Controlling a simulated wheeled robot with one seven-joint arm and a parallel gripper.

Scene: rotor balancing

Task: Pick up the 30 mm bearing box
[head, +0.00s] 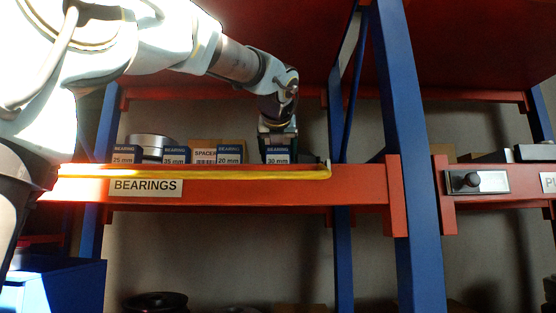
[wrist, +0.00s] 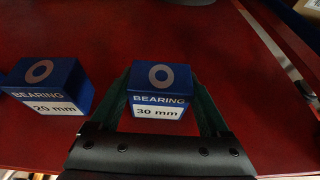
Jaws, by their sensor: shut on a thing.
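The 30 mm bearing box (wrist: 160,92) is a blue box with a white ring on top and a white label reading 30 mm. My gripper (wrist: 162,100) is shut on it, with one green finger along each side. In the head view the box (head: 277,155) is at the right end of the row on the red shelf, with my gripper (head: 278,143) above and around it from behind. I cannot tell whether the box touches the shelf.
A 20 mm bearing box (head: 230,153) stands just left of it and also shows in the wrist view (wrist: 48,86). A spacer box (head: 204,153), the 35 mm (head: 175,156) and 25 mm (head: 125,155) boxes stand further left. A blue upright (head: 405,150) is to the right.

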